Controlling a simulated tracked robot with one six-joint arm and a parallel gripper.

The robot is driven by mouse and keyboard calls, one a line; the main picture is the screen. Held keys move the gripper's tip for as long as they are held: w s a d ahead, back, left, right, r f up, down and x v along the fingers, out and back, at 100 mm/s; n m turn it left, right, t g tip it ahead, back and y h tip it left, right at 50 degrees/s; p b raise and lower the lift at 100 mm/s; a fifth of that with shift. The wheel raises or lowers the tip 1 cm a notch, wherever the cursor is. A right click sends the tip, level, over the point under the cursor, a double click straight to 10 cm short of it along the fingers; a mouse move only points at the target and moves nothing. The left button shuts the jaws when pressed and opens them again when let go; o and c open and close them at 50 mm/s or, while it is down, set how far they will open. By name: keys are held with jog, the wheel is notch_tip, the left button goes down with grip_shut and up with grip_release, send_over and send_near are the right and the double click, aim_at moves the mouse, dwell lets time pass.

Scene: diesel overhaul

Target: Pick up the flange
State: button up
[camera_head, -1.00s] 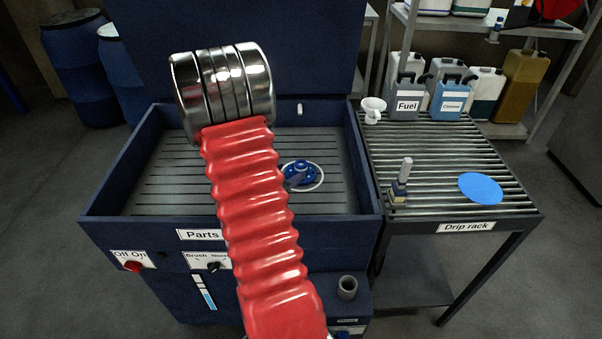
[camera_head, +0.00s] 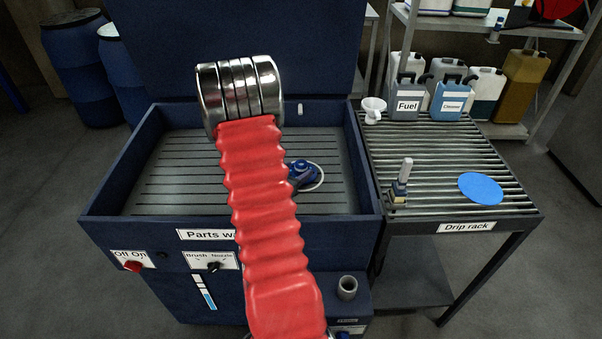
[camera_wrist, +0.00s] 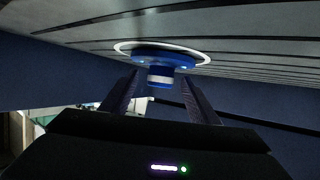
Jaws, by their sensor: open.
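The blue flange (camera_head: 304,168) lies on the slatted floor of the parts washer, inside a white ring (camera_head: 321,182). My red-sleeved arm hides its left part in the head view. In the wrist view, the flange (camera_wrist: 162,60) hangs upside down in the picture, with its round hub toward me. My gripper (camera_wrist: 160,77) is open, with one dark finger on each side of the hub. Gaps show between the fingers and the hub. I cannot tell how deep the hub sits between them. My gripper is mostly hidden behind my arm in the head view.
The parts washer (camera_head: 110,217) has raised walls around its floor. To its right stands the drip rack (camera_head: 440,206), with a blue disc (camera_head: 480,188), a brush-like tool (camera_head: 402,180), a white funnel (camera_head: 373,108) and the fuel (camera_head: 407,98) and cleaner (camera_head: 452,98) cans.

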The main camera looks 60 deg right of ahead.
jog(key=shift+x, duration=1.05)
grip_shut()
